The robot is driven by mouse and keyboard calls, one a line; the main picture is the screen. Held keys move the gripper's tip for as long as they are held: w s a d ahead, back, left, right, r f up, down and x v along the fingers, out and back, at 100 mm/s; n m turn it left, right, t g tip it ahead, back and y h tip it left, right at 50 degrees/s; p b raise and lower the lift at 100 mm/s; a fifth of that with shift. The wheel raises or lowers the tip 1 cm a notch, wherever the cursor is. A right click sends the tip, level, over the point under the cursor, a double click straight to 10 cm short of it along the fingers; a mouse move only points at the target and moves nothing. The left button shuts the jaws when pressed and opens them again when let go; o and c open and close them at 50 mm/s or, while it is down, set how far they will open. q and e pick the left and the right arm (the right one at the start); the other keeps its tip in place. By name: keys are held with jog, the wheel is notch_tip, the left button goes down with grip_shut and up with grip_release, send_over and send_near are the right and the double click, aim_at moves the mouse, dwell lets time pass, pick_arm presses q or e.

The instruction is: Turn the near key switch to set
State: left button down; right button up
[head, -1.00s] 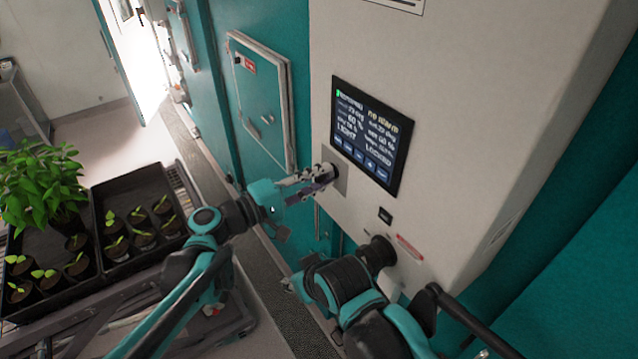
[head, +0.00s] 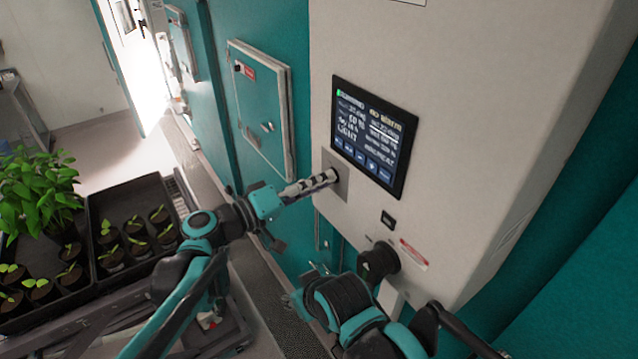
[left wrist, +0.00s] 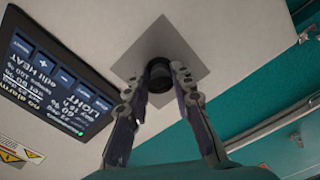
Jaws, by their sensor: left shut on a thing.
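The key switch (head: 334,175) sits on a square grey plate (head: 342,186) on the pale cabinet, just below and left of the display (head: 374,136). In the left wrist view the black round switch (left wrist: 158,72) is between the fingertips. My left gripper (head: 328,178) is shut on it, and its fingers partly hide the key, so its exact setting cannot be read. In the left wrist view the display (left wrist: 52,88) appears upside down and shows "edit HEAT" and "LIGHT". My right arm is folded low in front of the cabinet; its gripper (head: 306,284) shows too little to judge its fingers.
A small dark switch (head: 387,218) and a red-marked label (head: 413,254) are lower on the cabinet. A teal door (head: 262,110) is left of it. A black tray (head: 112,192) of seedlings on a cart and a leafy plant (head: 38,180) stand at left.

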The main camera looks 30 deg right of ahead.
pick_arm(q)
jog(key=shift+s+f, duration=0.1)
jog(key=shift+f, duration=0.05)
jog(key=c, duration=1.3)
grip_release()
jog(key=a, duration=0.8)
jog(key=s+a, duration=0.1)
jog(key=a, duration=0.3)
